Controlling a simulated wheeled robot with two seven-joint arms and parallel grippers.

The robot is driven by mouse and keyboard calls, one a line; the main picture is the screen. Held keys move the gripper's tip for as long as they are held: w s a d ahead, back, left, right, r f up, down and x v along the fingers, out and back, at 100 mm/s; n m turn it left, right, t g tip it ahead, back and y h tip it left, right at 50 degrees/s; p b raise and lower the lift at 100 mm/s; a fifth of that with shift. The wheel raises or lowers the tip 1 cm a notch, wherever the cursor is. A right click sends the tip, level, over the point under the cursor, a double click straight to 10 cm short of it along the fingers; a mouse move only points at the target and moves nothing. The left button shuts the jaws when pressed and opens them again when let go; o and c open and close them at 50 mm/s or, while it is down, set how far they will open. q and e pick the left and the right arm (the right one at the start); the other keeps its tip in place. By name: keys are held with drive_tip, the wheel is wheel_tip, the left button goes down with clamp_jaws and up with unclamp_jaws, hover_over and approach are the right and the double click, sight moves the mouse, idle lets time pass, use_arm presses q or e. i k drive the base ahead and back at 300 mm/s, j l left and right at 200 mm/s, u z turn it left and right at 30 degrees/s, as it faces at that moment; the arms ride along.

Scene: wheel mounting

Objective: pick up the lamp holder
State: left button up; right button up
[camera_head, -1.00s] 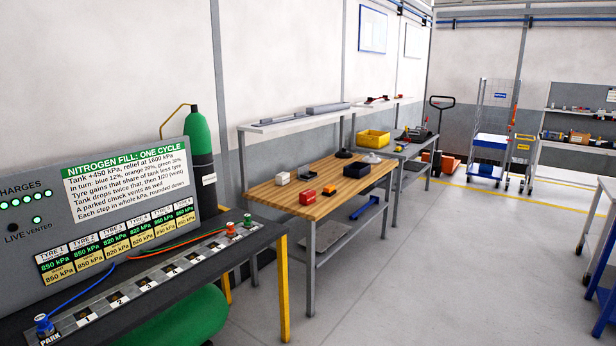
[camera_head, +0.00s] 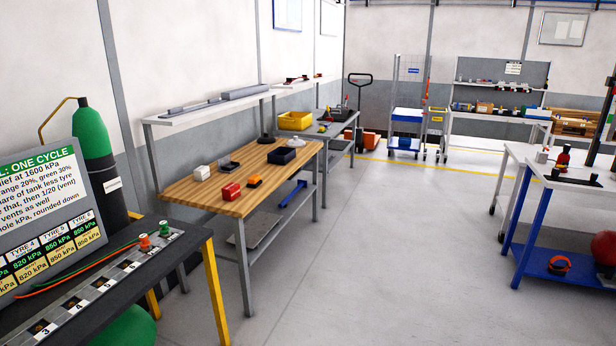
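I cannot tell for certain which object is the lamp holder; the items are small at this distance. On the wooden-topped bench (camera_head: 262,187) stand a white block (camera_head: 202,173), a red block (camera_head: 231,191), an orange and black item (camera_head: 255,182) and a small grey or clear item (camera_head: 229,166). A dark blue bin (camera_head: 281,156), a small black object (camera_head: 266,139) and a pale domed object (camera_head: 292,142) are farther back on it. Neither of my grippers is in view.
A nitrogen panel (camera_head: 45,215) on a dark bench (camera_head: 150,272) stands at the near left, with a green cylinder (camera_head: 92,150) behind. A yellow bin (camera_head: 295,121) sits beyond the wooden top. A blue-legged table (camera_head: 530,220) is at right. The middle floor (camera_head: 375,250) is clear.

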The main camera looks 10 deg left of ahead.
sight(225, 164)
drive_tip(key=i+j, duration=0.1)
drive_tip(key=i, duration=0.35)
drive_tip(key=i+j+z, duration=0.1)
drive_tip(key=i, duration=0.35)
drive_tip(key=i+j+z, duration=0.1)
drive_tip(key=i, duration=0.35)
drive_tip(key=i+j, duration=0.25)
drive_tip(key=i, duration=0.15)
drive_tip(key=i+l+u, duration=0.1)
drive_tip(key=i, duration=0.35)
drive_tip(key=i+l, duration=0.15)
drive_tip(key=i, duration=0.25)
drive_tip(key=i+l+u, duration=0.15)
drive_tip(key=i, duration=0.3)
drive_tip(key=i+l+u, duration=0.1)
drive_tip(key=i, duration=0.3)
drive_tip(key=l, duration=0.1)
